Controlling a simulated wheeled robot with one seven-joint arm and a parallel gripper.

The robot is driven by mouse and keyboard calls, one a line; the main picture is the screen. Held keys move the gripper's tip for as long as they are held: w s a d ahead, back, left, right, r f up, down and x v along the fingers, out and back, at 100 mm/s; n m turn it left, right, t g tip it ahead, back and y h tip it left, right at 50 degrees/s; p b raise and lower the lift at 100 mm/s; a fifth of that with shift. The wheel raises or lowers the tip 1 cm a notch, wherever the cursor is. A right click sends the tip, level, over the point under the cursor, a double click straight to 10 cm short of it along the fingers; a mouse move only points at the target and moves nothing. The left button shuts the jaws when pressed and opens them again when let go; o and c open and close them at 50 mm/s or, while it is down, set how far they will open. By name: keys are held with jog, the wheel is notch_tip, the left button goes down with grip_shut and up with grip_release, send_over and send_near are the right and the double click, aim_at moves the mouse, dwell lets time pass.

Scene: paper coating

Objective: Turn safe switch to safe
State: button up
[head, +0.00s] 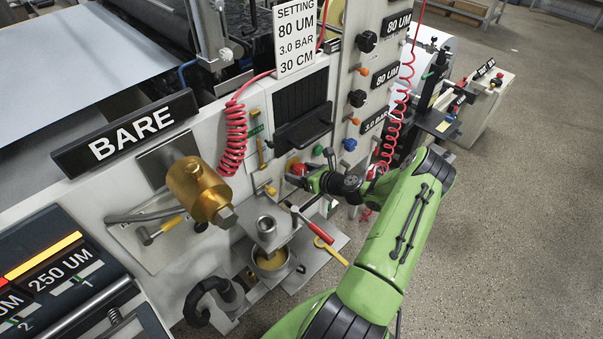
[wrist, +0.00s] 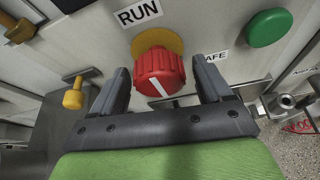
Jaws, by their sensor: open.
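The safe switch is a red ribbed knob (wrist: 160,76) on a yellow round base, set on the grey panel. A white line on its face is tilted from upper left to lower right. A RUN label (wrist: 139,13) is above left of it, and a partly hidden SAFE label (wrist: 215,56) is to its right. My gripper (wrist: 162,66) is open, with one finger on each side of the knob. I cannot tell whether the fingers touch it. In the head view the red knob (head: 297,167) shows beside my gripper (head: 306,179), partly covered by it.
A green button (wrist: 269,27) is right of the knob. A yellow-handled lever (wrist: 73,97) is to the left. In the head view, a black shelf (head: 303,128) juts out above, and a red-handled lever (head: 318,231) and a metal cup (head: 270,262) are below.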

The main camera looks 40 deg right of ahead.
jog(key=c, duration=1)
